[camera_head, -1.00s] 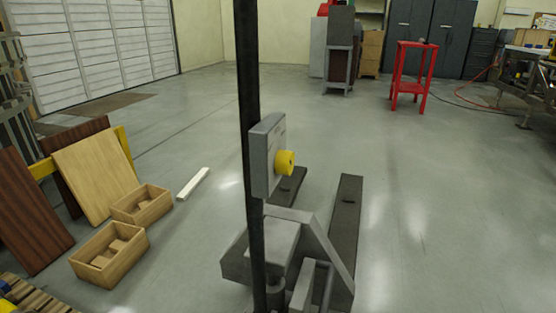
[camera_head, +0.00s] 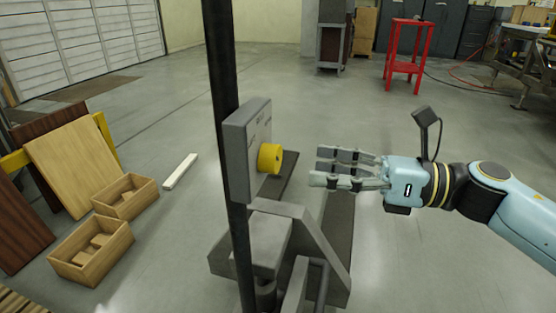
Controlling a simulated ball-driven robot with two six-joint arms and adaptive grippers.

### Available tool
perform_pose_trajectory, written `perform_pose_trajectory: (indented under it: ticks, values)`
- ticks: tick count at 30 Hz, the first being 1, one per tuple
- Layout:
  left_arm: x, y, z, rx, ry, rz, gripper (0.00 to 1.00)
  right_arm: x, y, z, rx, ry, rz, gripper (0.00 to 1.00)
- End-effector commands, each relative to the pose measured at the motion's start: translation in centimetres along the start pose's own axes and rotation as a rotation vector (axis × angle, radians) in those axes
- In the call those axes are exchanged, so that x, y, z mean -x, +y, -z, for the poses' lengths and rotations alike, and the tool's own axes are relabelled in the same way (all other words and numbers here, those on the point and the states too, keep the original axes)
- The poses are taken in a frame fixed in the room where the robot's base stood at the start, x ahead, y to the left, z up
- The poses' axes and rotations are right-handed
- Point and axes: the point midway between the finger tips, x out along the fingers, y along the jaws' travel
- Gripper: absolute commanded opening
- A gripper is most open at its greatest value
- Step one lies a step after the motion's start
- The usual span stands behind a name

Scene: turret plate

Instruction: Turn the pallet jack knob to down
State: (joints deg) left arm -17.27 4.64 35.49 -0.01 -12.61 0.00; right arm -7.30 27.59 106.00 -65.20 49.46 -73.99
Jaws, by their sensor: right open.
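The yellow knob (camera_head: 270,158) sticks out from the right face of a grey plate (camera_head: 236,150) on a black upright post (camera_head: 219,60). Faint lettering shows on the plate, too small to read. The grey pallet jack (camera_head: 262,236) stands below, with its forks reaching away from me. My right gripper (camera_head: 318,167) comes in from the right at about the knob's height. Its fingers point left toward the knob, open and empty, with a gap between them and the knob. My left gripper is not in view.
Two wooden boxes (camera_head: 125,196) and leaning wood boards (camera_head: 72,165) are on the left. A white bar (camera_head: 180,171) lies on the floor. A red stand (camera_head: 407,55) and dark cabinets (camera_head: 412,25) stand at the back. The floor around the pallet jack is mostly clear.

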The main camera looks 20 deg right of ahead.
Motion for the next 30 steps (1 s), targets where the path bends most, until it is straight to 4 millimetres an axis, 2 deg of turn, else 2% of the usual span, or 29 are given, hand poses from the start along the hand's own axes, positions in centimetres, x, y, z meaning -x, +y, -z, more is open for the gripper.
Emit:
perform_pose_trajectory:
  ticks: [3,9,15,22,30]
  values:
    - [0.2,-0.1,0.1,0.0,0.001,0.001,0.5,-2.6,0.0,-0.3,-0.003,-0.008,0.001,0.67]
    - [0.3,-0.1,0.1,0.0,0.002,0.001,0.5,-5.8,-0.1,-0.1,-0.005,-0.005,0.002,0.67]
    - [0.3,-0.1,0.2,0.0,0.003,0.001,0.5,-7.1,-0.1,-0.1,-0.004,-0.002,0.002,0.67]
    - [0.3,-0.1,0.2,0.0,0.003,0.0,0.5,-7.1,-0.1,0.0,-0.005,-0.001,0.002,0.67]
    - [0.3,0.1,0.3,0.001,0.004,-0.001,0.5,-7.1,-0.1,0.0,-0.005,-0.001,0.002,0.33]
